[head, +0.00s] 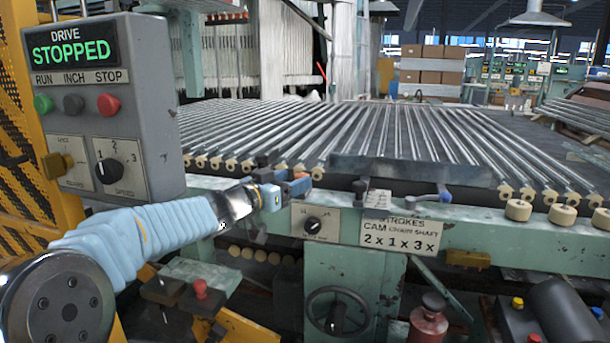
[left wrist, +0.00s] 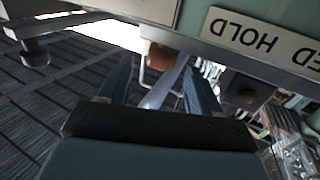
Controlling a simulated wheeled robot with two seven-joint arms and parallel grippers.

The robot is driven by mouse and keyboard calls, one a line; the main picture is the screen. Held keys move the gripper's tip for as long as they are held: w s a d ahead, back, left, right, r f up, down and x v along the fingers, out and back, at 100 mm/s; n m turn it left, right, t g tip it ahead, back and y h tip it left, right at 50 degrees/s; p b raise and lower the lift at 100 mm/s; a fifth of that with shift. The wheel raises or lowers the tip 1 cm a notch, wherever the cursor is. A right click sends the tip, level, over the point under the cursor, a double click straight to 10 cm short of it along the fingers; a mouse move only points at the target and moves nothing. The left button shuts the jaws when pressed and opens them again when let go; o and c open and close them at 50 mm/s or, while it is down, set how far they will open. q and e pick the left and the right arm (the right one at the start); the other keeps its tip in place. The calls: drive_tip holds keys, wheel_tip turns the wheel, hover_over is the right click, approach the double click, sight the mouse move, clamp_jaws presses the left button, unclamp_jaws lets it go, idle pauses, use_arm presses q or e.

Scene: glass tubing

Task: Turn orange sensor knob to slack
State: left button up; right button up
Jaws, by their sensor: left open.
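A small orange knob (left wrist: 160,57) shows in the left wrist view, beyond my fingers and under the edge of a pale green panel. A grey metal bar (left wrist: 165,86) runs from between my fingers toward it. My left gripper (left wrist: 157,88) is open, with one finger either side of the bar; the knob lies ahead of the fingertips, apart from them as far as I can tell. In the head view my left gripper (head: 296,188) is at the front rail, and an orange piece (head: 299,175) shows just behind its tip, partly hidden. My right gripper is not in view.
The grey drive box (head: 120,100) reads STOPPED, at the left. A black selector knob (head: 312,225) sits on a plate below my gripper. The roller bed (head: 330,135) spans behind the rail. A blue-ended lever (head: 432,196) and a handwheel (head: 338,312) are nearby.

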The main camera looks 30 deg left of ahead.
sight(297, 178)
use_arm(q)
drive_tip(key=w, duration=0.4)
drive_tip(key=shift+w+d, duration=0.2)
drive_tip(key=shift+d, duration=0.15)
drive_tip(key=c, duration=0.9)
